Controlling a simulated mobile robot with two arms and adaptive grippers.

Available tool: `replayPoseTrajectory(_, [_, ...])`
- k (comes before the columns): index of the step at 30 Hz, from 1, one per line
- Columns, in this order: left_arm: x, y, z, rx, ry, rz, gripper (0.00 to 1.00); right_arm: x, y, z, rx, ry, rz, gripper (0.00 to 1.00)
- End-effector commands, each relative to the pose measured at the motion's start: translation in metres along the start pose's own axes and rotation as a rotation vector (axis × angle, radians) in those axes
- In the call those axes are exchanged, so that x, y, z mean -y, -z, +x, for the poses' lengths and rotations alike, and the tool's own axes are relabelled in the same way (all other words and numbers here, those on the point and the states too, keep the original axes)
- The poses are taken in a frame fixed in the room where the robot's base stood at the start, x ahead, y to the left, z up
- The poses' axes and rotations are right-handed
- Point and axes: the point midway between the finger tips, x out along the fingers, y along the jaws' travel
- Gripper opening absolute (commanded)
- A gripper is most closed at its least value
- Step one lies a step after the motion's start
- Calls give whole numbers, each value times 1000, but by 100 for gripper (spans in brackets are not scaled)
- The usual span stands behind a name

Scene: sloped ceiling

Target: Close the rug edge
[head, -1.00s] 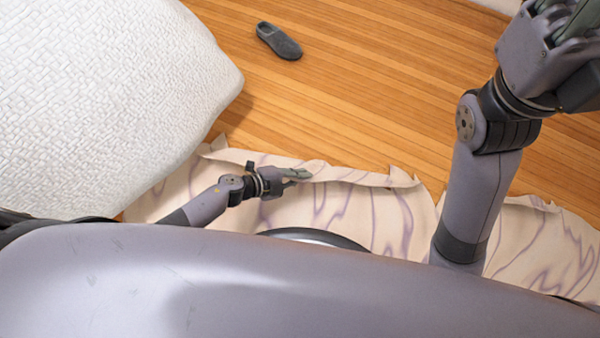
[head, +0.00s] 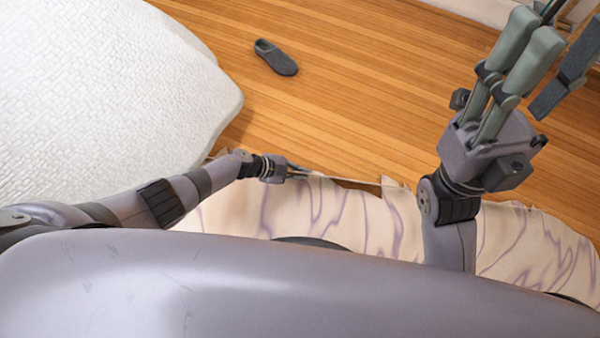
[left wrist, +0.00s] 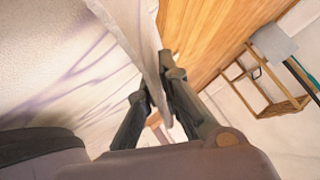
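The cream rug (head: 365,225) with purple veins lies on the wooden floor in front of my body. Its far edge is ragged, partly curled up. My left gripper (head: 296,171) is at this far edge, left of the rug's middle. In the left wrist view, the raised rug edge (left wrist: 148,50) runs between the two fingers of the left gripper (left wrist: 158,95), which look shut on it. In the head view a taut fold runs right from the gripper. My right gripper (head: 548,62) is high at the right, fingers spread, empty. My body hides the rug's near part.
A white woven-textured piece of furniture (head: 110,95) stands at the left, close to my left arm. A dark slipper (head: 276,57) lies on the floor (head: 360,90) beyond the rug. The floor between is clear. A wooden frame (left wrist: 265,90) shows in the left wrist view.

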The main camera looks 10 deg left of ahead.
Motion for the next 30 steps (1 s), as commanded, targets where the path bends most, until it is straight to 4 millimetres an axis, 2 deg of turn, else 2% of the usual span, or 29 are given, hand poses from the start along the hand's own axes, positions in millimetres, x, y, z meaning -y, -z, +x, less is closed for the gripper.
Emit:
replayPoseTrajectory(13, [1, -1, 0, 1, -4, -6, 0, 0, 0, -1, 3, -1, 1, 40])
replayPoseTrajectory(14, [1, -1, 0, 0, -4, -6, 6, 0, 0, -1, 3, -1, 1, 40])
replayPoseTrajectory(22, [1, 0, 0, 0, -4, -5, 24, 0, 0, -1, 3, -1, 1, 40])
replayPoseTrajectory(30, [1, 0, 0, -1, -4, -5, 25, 0, 0, -1, 2, -1, 0, 40])
